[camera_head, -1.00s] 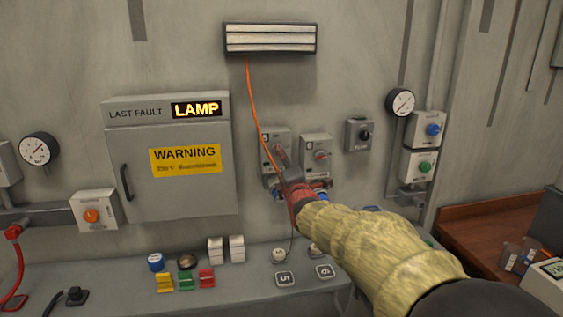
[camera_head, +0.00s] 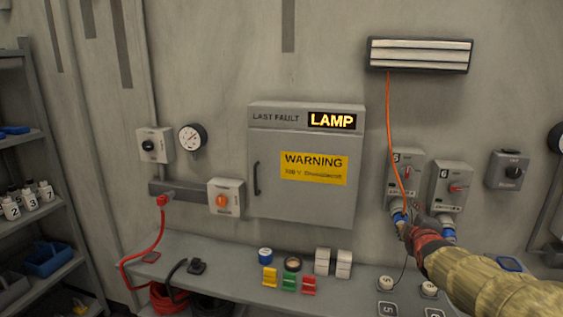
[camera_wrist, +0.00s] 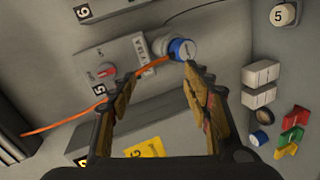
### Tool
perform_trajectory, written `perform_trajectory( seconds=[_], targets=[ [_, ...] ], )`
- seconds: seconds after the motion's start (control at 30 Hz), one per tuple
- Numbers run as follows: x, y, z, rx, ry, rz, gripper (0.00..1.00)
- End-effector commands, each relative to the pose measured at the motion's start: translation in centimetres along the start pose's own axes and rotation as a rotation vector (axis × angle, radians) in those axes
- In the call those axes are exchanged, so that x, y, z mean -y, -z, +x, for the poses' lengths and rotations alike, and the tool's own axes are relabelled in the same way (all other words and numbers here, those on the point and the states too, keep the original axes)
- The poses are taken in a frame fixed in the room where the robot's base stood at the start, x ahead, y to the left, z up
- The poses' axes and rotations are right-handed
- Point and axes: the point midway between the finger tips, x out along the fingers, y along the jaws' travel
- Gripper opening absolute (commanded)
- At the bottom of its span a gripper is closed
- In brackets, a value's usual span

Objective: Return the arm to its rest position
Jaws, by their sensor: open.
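My gripper (camera_head: 412,222) is in front of the wall below the switch boxes marked 5 (camera_head: 404,172) and 6 (camera_head: 448,184). In the wrist view its two fingers (camera_wrist: 158,76) are apart with nothing between them. Beyond the fingertips is a blue-ringed connector (camera_wrist: 182,48) at the socket of box 5. The orange cable (camera_wrist: 75,118) runs to this connector. In the head view, my gripper partly hides the lower end of the cable (camera_head: 392,130). My arm, in a yellowish sleeve, reaches in from the lower right.
A grey cabinet (camera_head: 303,205) with a warning label hangs left of the boxes. Below is a ledge (camera_head: 215,265) with coloured blocks (camera_head: 288,282) and buttons. A lamp (camera_head: 419,55) is above. Shelves (camera_head: 35,150) stand at far left. A red cable (camera_head: 140,255) hangs left.

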Motion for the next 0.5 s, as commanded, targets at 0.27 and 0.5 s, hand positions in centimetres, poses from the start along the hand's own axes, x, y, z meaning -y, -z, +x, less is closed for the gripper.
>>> perform_trajectory(
  seconds=[0.27, 0.5],
  targets=[
    [13.3, -1.7, -9.5, 0.25, 0.431, 0.629, 0.49],
    [20.8, -0.7, -24.4, 0.569, 0.656, 1.016, 0.49]
  ],
)
